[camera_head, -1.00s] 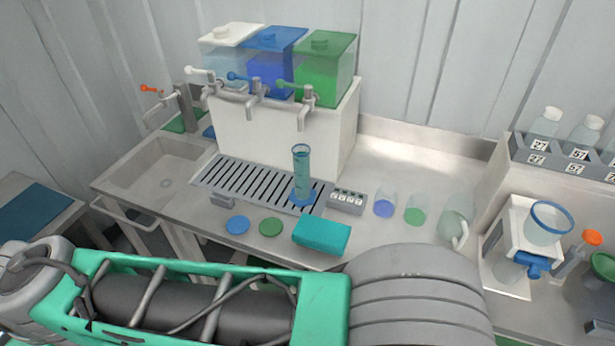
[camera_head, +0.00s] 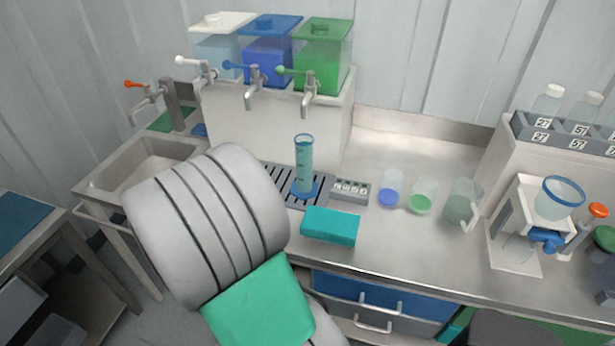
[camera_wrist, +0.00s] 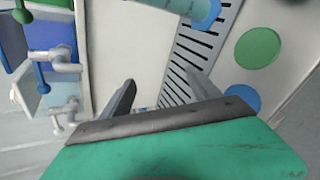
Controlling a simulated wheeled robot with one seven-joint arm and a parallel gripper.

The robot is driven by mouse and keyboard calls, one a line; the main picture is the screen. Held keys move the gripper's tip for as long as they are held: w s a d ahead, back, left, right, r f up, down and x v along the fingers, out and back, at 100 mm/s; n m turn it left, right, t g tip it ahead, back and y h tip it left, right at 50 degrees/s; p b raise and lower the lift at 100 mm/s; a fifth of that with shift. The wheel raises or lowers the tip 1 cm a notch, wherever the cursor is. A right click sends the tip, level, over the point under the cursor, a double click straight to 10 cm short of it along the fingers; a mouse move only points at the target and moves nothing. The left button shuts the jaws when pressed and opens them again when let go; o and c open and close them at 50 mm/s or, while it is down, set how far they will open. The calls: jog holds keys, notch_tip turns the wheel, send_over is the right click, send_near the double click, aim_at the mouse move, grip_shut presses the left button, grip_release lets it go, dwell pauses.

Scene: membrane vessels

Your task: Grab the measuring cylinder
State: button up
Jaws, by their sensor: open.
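The measuring cylinder (camera_head: 304,155) is a tall, clear teal tube with a blue foot. It stands upright on the slatted drain grate (camera_head: 281,182) in front of the tanks. In the wrist view the cylinder (camera_wrist: 184,8) shows at the top edge, partly cut off, with its blue foot to the right. My gripper (camera_wrist: 160,92) is open and empty in the wrist view. The cylinder lies beyond the fingertips, not between them. In the head view my arm stands left of the cylinder and my gripper is hidden behind it.
White, blue and green tanks (camera_head: 324,55) with taps stand on a white block behind the cylinder. A teal box (camera_head: 330,226) lies in front, a small grey rack (camera_head: 349,190) to the right. Beakers (camera_head: 422,197) stand further right, where some worktop is clear.

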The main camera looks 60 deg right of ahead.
aim_at(299, 154)
jog(key=s+d+n+h, duration=0.2)
jog(key=s+d+n, duration=0.1)
jog(key=s+d+n+g+h+b, duration=0.1)
jog(key=s+d+n+h, duration=0.1)
jog(key=s+d+n, duration=0.1)
jog(key=s+d+f+n+g+h, duration=0.1)
jog(key=s+d+n+h, duration=0.1)
jog(key=s+d+n, duration=0.1)
jog(key=shift+d+n, duration=0.8)
jog(key=shift+d, duration=0.35)
jog(key=d, duration=0.2)
jog(key=d+p, duration=0.1)
jog(key=d, duration=0.4)
jog(key=shift+s+d+r+p, duration=0.2)
jog(key=shift+d+r+p, duration=0.05)
jog(key=shift+d+p, duration=0.1)
jog(key=shift+a, duration=0.1)
grip_shut()
